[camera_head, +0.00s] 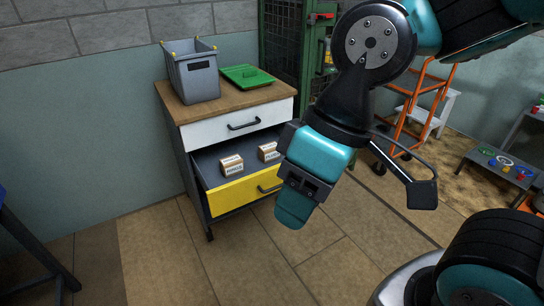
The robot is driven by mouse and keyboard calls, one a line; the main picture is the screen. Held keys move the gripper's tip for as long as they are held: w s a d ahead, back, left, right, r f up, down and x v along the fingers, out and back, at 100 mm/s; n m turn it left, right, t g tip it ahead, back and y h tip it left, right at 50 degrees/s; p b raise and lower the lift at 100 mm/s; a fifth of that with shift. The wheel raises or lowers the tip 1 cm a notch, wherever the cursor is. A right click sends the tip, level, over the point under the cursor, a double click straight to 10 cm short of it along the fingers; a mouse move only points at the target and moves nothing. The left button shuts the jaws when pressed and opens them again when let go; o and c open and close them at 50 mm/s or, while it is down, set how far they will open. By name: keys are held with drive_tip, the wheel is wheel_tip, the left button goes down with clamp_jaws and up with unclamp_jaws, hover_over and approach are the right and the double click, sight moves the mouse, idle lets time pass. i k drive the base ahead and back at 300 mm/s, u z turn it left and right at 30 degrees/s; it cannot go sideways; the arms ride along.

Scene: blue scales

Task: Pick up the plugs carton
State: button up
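Two small brown cartons with white labels lie in the open yellow-fronted drawer (243,191) of a cabinet. The left carton (232,165) shows whole; its label is too small to read surely. The right carton (269,151) is close to my arm in the picture, and its label is also too small to read surely. I cannot tell which one is the plugs carton. My gripper (294,208) points down, in front and to the right of the drawer in the picture, apart from both cartons. Its finger gap is not clear from this side.
A grey bin (196,78) and a green tray (247,76) stand on the cabinet's wooden top (221,103). A white drawer (236,125) above the open one is shut. An orange ladder (415,110) stands right. Floor before the cabinet is clear.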

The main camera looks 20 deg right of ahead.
sight(267, 153)
drive_tip(key=z, duration=0.45)
drive_tip(key=i, duration=1.9)
drive_tip(key=u, duration=0.05)
